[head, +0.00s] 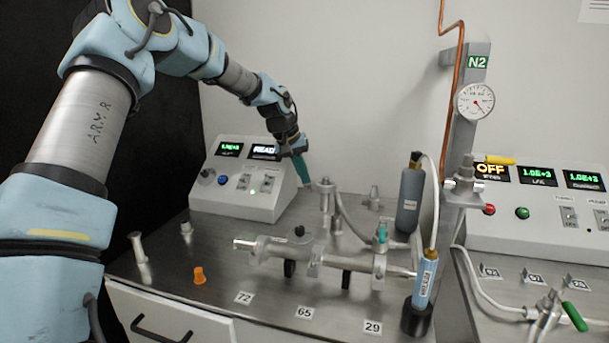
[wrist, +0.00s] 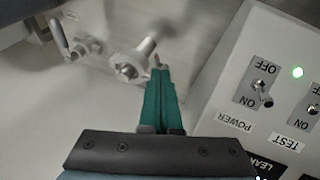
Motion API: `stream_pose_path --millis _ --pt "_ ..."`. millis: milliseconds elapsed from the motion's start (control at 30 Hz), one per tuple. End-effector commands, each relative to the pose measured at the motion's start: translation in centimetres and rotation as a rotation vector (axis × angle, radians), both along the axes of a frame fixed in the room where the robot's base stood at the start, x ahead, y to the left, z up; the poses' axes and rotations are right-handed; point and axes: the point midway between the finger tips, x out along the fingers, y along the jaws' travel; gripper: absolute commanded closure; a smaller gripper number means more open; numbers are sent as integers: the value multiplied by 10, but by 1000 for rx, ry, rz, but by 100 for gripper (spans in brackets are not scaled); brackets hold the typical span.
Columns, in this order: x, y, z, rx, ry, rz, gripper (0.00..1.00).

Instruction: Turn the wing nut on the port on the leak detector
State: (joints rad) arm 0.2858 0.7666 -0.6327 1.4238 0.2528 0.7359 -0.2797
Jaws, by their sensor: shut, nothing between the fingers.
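The leak detector (head: 245,178) is a pale sloped console at the back left, its display reading READ. Part of its switch panel (wrist: 270,85) shows in the wrist view. A metal port fitting (head: 327,197) with a clamp stands to the right of the console. A clamped fitting (wrist: 127,68) lies just left of my fingertips in the wrist view. The wing nut is too small to make out for certain. My gripper (head: 306,178) points down with teal fingers, above and left of the port fitting. Its fingers (wrist: 158,72) are together and empty, apart from the fitting as far as I can tell.
A horizontal metal manifold (head: 315,254) lies in front of the port. A grey cylinder (head: 410,200) and a blue-labelled cylinder (head: 424,282) stand to the right. An orange cone-like piece (head: 199,275) sits on the bench. The bench's left front is mostly clear.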

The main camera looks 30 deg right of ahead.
Motion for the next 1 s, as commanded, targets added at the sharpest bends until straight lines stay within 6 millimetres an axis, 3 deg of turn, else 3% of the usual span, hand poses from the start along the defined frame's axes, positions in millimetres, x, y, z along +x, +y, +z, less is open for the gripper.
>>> stream_pose_path --millis 1000 --pt "4 5 -5 -114 113 0 100"
